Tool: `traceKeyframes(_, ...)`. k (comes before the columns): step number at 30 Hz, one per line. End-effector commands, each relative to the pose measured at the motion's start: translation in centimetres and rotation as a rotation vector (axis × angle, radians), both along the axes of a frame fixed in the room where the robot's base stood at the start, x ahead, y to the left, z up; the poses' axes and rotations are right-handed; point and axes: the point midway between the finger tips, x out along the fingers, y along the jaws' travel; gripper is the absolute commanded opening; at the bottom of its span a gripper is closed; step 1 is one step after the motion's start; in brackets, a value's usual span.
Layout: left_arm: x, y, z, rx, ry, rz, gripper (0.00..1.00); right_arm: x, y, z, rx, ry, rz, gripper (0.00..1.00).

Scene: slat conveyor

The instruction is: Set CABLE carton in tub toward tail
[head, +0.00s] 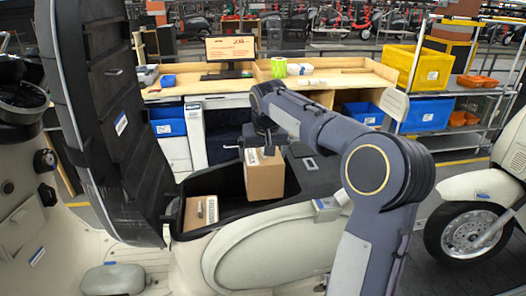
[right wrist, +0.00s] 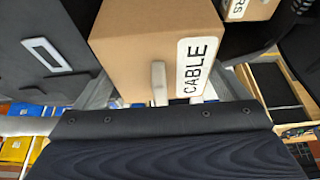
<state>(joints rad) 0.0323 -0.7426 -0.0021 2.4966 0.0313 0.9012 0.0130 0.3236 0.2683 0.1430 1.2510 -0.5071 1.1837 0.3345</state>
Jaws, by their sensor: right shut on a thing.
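The brown CABLE carton (head: 265,178) is upright at the right-hand part of the scooter's open dark tub (head: 231,184). Its lower end is at or over the tub opening; I cannot tell whether it touches the floor. My right gripper (head: 262,147) is shut on it from above. In the right wrist view the CABLE carton (right wrist: 140,45) shows its white label, with a pale finger (right wrist: 158,84) against its side. A second carton (head: 200,212) sits in the left end of the tub; in the wrist view this carton (right wrist: 255,8) shows a label ending in "RS". My left gripper is out of view.
The raised seat (head: 105,110) stands at the left of the tub. The scooter's cream body (head: 265,243) lies in front. A dark panel with a latch (head: 311,163) is right of the tub. A workbench (head: 190,84) with a monitor (head: 230,48) is behind.

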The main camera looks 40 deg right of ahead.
Motion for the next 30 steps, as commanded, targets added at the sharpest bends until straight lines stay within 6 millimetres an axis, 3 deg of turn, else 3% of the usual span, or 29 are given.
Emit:
traceKeyframes(2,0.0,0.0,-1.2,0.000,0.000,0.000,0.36,0.0,0.0,-1.3,0.000,-0.001,0.000,0.49)
traceKeyframes(30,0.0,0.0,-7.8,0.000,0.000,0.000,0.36,0.0,0.0,-10.2,0.001,0.000,0.000,0.49)
